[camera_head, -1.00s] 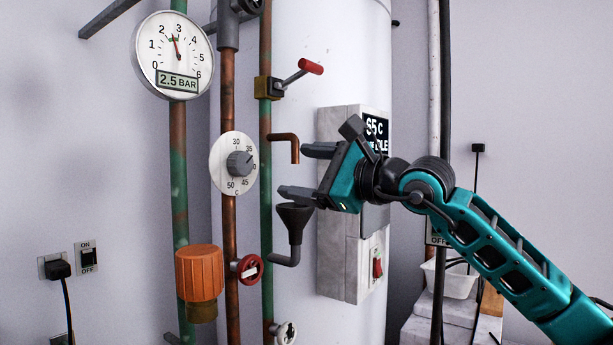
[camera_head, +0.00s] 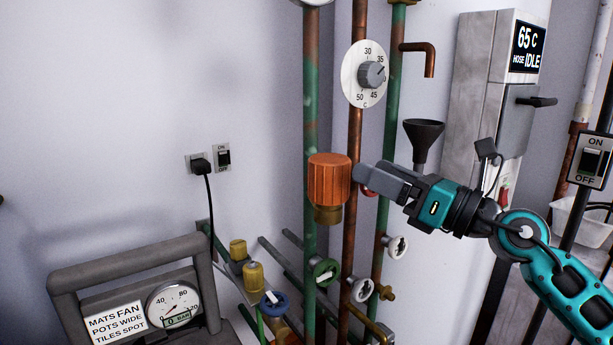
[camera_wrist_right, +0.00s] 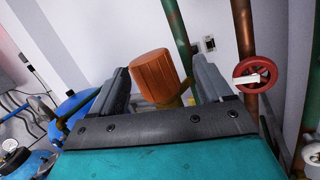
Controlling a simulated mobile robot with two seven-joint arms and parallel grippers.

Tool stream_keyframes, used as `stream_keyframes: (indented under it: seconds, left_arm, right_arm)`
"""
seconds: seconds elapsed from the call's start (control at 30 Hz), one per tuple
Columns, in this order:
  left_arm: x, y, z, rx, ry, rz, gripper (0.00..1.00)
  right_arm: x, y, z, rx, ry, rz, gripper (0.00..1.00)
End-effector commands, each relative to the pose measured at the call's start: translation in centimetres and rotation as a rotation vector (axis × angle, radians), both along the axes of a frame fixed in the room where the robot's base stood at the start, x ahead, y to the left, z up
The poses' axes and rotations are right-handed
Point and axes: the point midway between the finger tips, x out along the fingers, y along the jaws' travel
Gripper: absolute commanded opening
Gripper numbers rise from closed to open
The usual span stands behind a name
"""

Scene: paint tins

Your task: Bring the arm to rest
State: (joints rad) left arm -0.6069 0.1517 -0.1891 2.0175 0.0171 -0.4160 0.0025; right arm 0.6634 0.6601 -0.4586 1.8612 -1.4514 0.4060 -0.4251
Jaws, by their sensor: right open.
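My right gripper (camera_head: 362,176) is at the middle right of the head view, its arm reaching in from the right edge. Its fingertips point left, close to an orange ribbed cap (camera_head: 329,172) on the green pipe. In the right wrist view the open jaws (camera_wrist_right: 160,90) show with the orange cap (camera_wrist_right: 155,77) between or beyond the two fingers; I cannot tell whether they touch it. A red handwheel (camera_wrist_right: 258,75) is right of the fingers there; in the head view the gripper mostly hides it. My left gripper is not in view.
A dial plate (camera_head: 366,76), a black funnel (camera_head: 422,137) and a grey control box (camera_head: 480,85) are around the arm. Valves with a green wheel (camera_head: 323,272) and a blue wheel (camera_head: 274,304) sit below. A framed gauge panel (camera_head: 120,290) stands lower left.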

Motion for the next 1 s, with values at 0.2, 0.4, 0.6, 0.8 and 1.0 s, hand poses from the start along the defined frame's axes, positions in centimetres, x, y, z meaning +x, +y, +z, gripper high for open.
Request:
stream_keyframes:
  seconds: [0.2,0.4,0.6,0.8,1.0]
  left_arm:
    - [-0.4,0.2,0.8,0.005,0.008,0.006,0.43]
    - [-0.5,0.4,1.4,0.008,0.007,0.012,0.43]
    - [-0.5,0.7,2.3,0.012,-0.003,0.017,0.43]
    - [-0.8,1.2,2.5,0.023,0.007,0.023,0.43]
    - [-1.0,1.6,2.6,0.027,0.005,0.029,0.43]
  right_arm:
    - [-1.5,-0.2,-6.9,0.590,0.477,0.063,0.79]
    - [-3.5,-2.6,-15.6,1.140,0.912,-0.014,0.79]
    - [-8.8,-5.1,-26.7,1.700,1.310,-0.217,0.79]
    - [-17.3,-6.1,-36.1,2.194,1.583,-0.490,0.79]
    - [-22.8,-6.0,-40.0,2.444,1.682,-0.658,0.79]
